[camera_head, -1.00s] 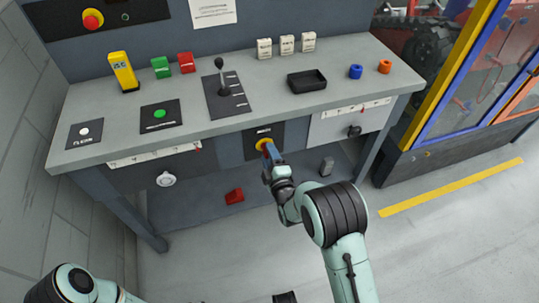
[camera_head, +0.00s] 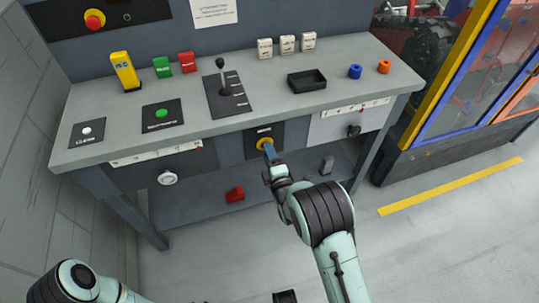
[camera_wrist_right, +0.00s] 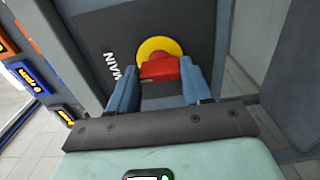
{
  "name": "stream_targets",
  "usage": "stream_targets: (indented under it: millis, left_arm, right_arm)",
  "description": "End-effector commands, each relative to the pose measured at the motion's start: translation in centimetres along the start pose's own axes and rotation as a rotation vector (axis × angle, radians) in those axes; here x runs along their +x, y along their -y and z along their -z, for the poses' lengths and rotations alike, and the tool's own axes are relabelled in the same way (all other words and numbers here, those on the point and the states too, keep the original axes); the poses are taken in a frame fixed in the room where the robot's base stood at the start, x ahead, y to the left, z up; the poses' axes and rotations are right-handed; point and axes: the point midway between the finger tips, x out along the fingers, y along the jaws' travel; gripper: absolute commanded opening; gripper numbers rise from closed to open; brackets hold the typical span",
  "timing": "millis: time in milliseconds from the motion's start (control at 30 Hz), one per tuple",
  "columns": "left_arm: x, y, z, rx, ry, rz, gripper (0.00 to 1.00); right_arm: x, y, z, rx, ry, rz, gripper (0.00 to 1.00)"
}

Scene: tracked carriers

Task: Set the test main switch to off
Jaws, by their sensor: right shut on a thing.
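The main switch (camera_head: 263,143) is on a black plate marked MAIN on the front of the bench, below the worktop. In the right wrist view it is a red handle (camera_wrist_right: 160,69) on a yellow disc (camera_wrist_right: 159,47). My right gripper (camera_head: 269,151) is at the switch. In the right wrist view its two blue fingers (camera_wrist_right: 160,78) are on both sides of the red handle, shut on it. The fingers hide part of the switch in the head view.
The bench top (camera_head: 250,115) carries a lever (camera_head: 222,75), a green button (camera_head: 161,113), a black tray (camera_head: 307,82) and small coloured blocks. A dial (camera_head: 167,178) and a dark knob (camera_head: 353,131) are on the front. A red piece (camera_head: 235,194) lies below. A fenced cell stands right.

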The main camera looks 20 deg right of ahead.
Motion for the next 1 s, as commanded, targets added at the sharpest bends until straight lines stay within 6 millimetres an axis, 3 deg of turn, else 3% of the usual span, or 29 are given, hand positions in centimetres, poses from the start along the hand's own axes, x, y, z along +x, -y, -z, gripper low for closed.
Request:
stream_targets:
  millis: [33, 67, 133, 567, 1000]
  left_arm:
    - [0.0, 0.0, 0.0, 0.000, 0.000, 0.000, 0.00]
    - [0.0, 0.0, 0.0, 0.000, 0.000, 0.000, 0.00]
    - [0.0, 0.0, 0.0, 0.000, 0.000, 0.000, 0.00]
    - [-0.2, -0.1, -0.2, 0.000, 0.006, 0.000, 0.00]
    - [-1.8, -0.6, -2.3, 0.005, 0.067, -0.004, 0.00]
  right_arm:
    - [0.0, 0.1, -0.1, 0.000, 0.001, 0.002, 0.18]
    - [0.0, 0.1, -0.1, 0.000, 0.001, 0.002, 0.52]
    - [0.0, 0.1, -0.1, 0.001, 0.001, 0.001, 0.74]
    - [-1.0, 0.0, 0.0, 0.001, 0.001, 0.001, 0.74]
    - [-10.2, 0.0, 0.0, 0.001, 0.001, 0.004, 0.74]
